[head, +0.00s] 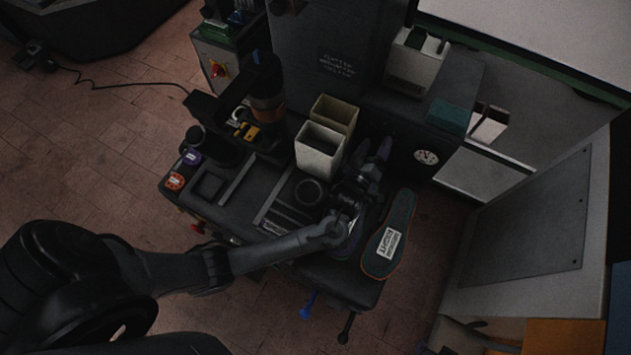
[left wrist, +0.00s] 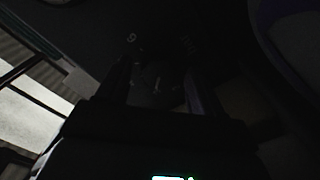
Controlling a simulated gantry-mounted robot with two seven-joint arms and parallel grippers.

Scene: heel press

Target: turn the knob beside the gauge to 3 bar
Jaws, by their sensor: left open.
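The gauge (head: 427,157), a small round white dial, is on the dark machine body right of my left gripper in the head view. Its reading is too small to tell. My left gripper (head: 374,150) is open and apart from the gauge, pointing toward the machine's back. In the left wrist view a dark round face (left wrist: 157,86) with faint pale marks shows between the open fingers of the gripper (left wrist: 158,74). The picture is too dim to tell whether this is the knob or whether a finger touches it. I cannot make out the knob in the head view.
A shoe sole (head: 391,236) with a white label lies right of my left forearm. Two open bins, cream (head: 318,160) and olive (head: 342,112), stand left of the gripper. A teal box (head: 449,117) sits above the gauge. A grey panel (head: 530,235) is at the right.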

